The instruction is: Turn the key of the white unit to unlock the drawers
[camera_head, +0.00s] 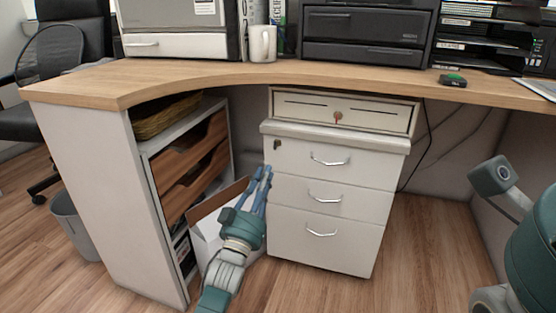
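The white unit (322,236) stands under the desk, with three handled drawers that look closed. A small dark key (277,145) is at the upper left corner of its top drawer front. My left gripper (263,172) is in front of the unit's left edge, below the key in the picture. Its two blue fingers point up towards the key, with a narrow gap between them and nothing seen held. The fingertips look apart from the key. On the right, teal and grey parts of my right arm show, but its gripper does not.
A pale drawer box with a central lock (337,117) sits above the unit, under the wooden desk top (200,76). An open cardboard box (208,218) stands left of the unit, by a shelf with brown trays (190,170). Floor right of the unit is clear.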

